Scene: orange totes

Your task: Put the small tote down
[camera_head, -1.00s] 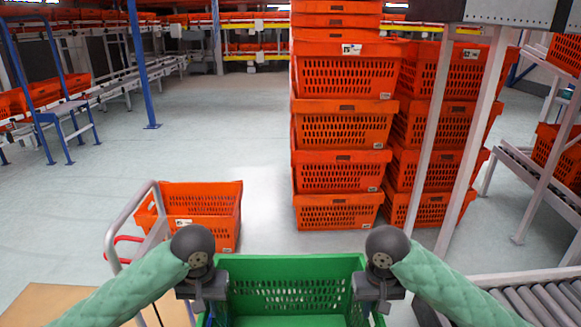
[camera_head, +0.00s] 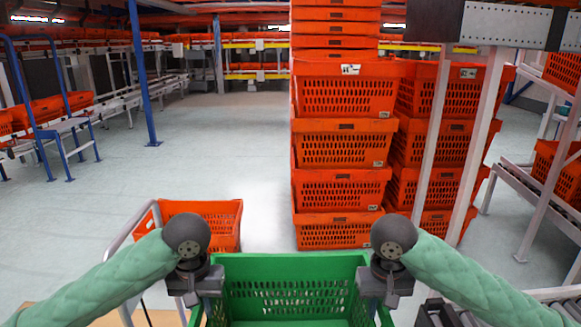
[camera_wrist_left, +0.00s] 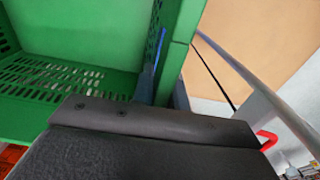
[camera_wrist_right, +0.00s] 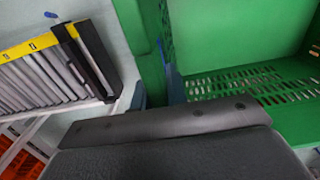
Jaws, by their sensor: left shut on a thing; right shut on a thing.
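The small tote (camera_head: 290,264) is green with slotted walls and looks empty. It is held between my two arms at the bottom middle of the head view. My left gripper (camera_head: 199,284) is shut on its left rim, and my right gripper (camera_head: 384,284) is shut on its right rim. The tote's green wall also shows in the left wrist view (camera_wrist_left: 90,30) and in the right wrist view (camera_wrist_right: 240,35). The fingertips are mostly hidden behind the gripper bodies. The tote's underside is out of view.
A cart with a grey rail (camera_head: 128,232) and a tan top (camera_head: 45,312) stands at lower left, with an orange tote (camera_head: 217,212) beyond it. Tall stacks of orange totes (camera_head: 343,148) stand ahead. A roller conveyor (camera_wrist_right: 50,80) is at right. Open floor (camera_head: 215,130) lies ahead left.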

